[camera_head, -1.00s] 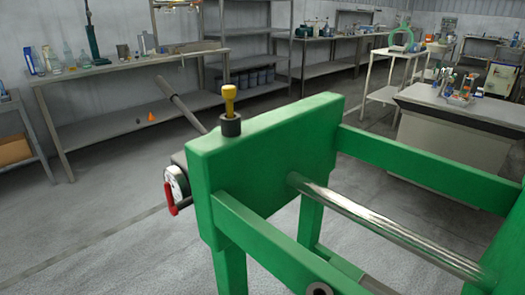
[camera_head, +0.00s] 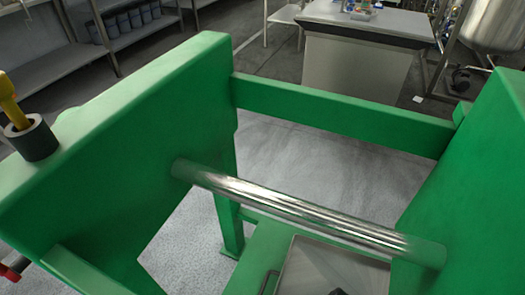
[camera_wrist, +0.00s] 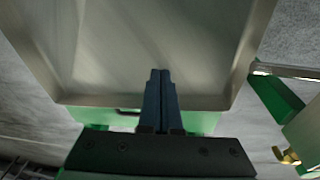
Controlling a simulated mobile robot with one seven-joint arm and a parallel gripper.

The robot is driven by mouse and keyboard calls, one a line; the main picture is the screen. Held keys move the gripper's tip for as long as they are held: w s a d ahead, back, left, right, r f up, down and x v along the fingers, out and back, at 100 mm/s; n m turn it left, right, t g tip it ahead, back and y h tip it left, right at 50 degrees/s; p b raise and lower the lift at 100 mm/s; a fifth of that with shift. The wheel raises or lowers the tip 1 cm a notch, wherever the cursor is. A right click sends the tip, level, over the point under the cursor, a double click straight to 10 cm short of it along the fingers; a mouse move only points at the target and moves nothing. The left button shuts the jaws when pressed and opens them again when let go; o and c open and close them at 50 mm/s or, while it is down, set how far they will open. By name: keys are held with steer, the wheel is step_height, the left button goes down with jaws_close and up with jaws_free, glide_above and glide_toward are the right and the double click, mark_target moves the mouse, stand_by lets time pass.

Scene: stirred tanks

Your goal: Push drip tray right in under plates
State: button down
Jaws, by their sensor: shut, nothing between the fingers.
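The drip tray (camera_head: 325,266) is a shallow grey metal pan, low inside the green frame and below the chrome rod, cut off by the bottom edge in the head view. In the wrist view the drip tray (camera_wrist: 200,45) fills the upper middle, with its raised rim at the sides and near edge. A dark handle (camera_head: 268,282) shows at its left side in the head view. My gripper (camera_wrist: 160,72) is shut and empty. Its dark fingers overlap the tray's near rim and floor; I cannot tell whether they touch. No filter plates are distinguishable.
The green frame has a thick end block (camera_head: 120,130) at left, another green block (camera_head: 470,160) at right and a rear rail (camera_head: 340,115). The chrome rod (camera_head: 300,212) crosses above the tray. A yellow-handled fitting (camera_head: 30,135) stands on the left block. A workbench (camera_head: 360,60) is behind.

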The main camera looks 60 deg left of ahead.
steer(key=shift+s+d+f+g, duration=0.2)
steer(key=shift+s+d+f, duration=0.15)
steer(key=shift+d, duration=0.3)
steer(key=shift+s+d+f+g, duration=0.2)
steer(key=shift+d+f, duration=0.1)
steer(key=shift+d, duration=0.3)
steer(key=shift+s+d+f, duration=0.1)
steer(key=shift+s+d, duration=0.1)
steer(key=shift+s, duration=0.1)
steer(key=s+a+b, duration=0.1)
steer(key=a, duration=0.2)
steer(key=s+a, duration=0.2)
steer(key=a, duration=0.2)
steer(key=s+a+f+b, duration=0.1)
steer(key=s+a, duration=0.1)
steer(key=a, duration=0.1)
steer(key=shift+s+a+b, duration=0.2)
steer(key=shift+a+b, duration=0.05)
steer(key=shift+b, duration=0.05)
steer(key=shift+f, duration=0.2)
steer(key=shift+d+f, duration=0.1)
steer(key=shift+s, duration=0.1)
